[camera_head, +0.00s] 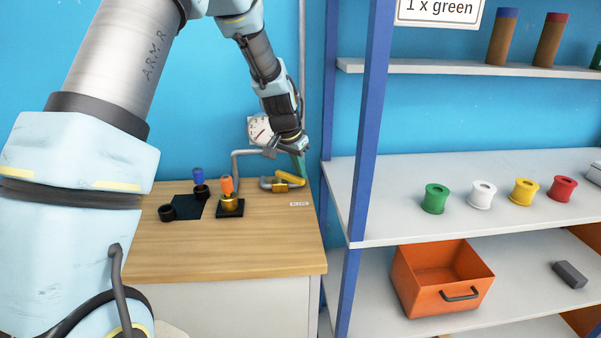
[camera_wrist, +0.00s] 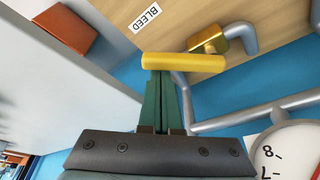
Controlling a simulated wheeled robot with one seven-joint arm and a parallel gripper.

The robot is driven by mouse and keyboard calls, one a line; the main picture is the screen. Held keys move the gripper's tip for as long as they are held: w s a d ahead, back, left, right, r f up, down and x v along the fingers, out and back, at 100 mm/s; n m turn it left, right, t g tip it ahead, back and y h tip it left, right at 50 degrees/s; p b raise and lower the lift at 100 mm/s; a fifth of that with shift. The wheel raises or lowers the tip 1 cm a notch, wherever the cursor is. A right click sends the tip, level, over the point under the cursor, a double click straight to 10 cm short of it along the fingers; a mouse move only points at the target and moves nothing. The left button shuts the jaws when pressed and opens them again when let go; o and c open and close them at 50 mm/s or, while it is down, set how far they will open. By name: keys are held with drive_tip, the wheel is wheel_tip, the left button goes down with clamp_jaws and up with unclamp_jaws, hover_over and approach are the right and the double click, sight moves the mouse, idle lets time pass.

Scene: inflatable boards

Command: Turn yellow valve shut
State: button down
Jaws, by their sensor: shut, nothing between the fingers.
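The yellow valve has a bar-shaped handle (camera_head: 290,177) and a body on a grey pipe, at the back right of the wooden bench. In the wrist view its yellow handle (camera_wrist: 190,63) lies across the picture, with the golden valve body (camera_wrist: 209,40) above it to the right. My gripper (camera_head: 301,172) reaches down beside the handle's right end. In the wrist view my gripper's green fingers (camera_wrist: 162,78) are together and empty, their tips at the left part of the handle. The handle hides the very tips, and I cannot tell whether they touch it.
A BLEED label (camera_head: 299,204) lies on the bench (camera_head: 230,255) in front of the valve. A round gauge (camera_head: 260,130) is behind my wrist. An orange-topped fitting (camera_head: 228,190) stands to the left. A blue shelf post (camera_head: 328,150) rises close on the right.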

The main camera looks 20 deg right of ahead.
drive_tip(key=shift+s+a+f, duration=0.1)
drive_tip(key=shift+a+f, duration=0.05)
drive_tip(key=shift+s+a+m+g+b, duration=0.2)
drive_tip(key=shift+a+m+g+b, duration=0.15)
drive_tip(key=shift+m+b, duration=0.6)
drive_tip(key=m, duration=0.1)
drive_tip(key=a+m, duration=0.1)
drive_tip(key=shift+s+a+m+g+b, duration=0.25)
drive_tip(key=shift+s+m+g+b, duration=0.1)
drive_tip(key=shift+b, duration=0.05)
drive_tip(key=a+m, duration=0.1)
drive_tip(key=m+g, duration=0.1)
drive_tip(key=m, duration=0.1)
drive_tip(key=shift+s+a, duration=0.2)
drive_tip(key=shift+a, duration=0.55)
drive_tip(key=shift+p, duration=0.3)
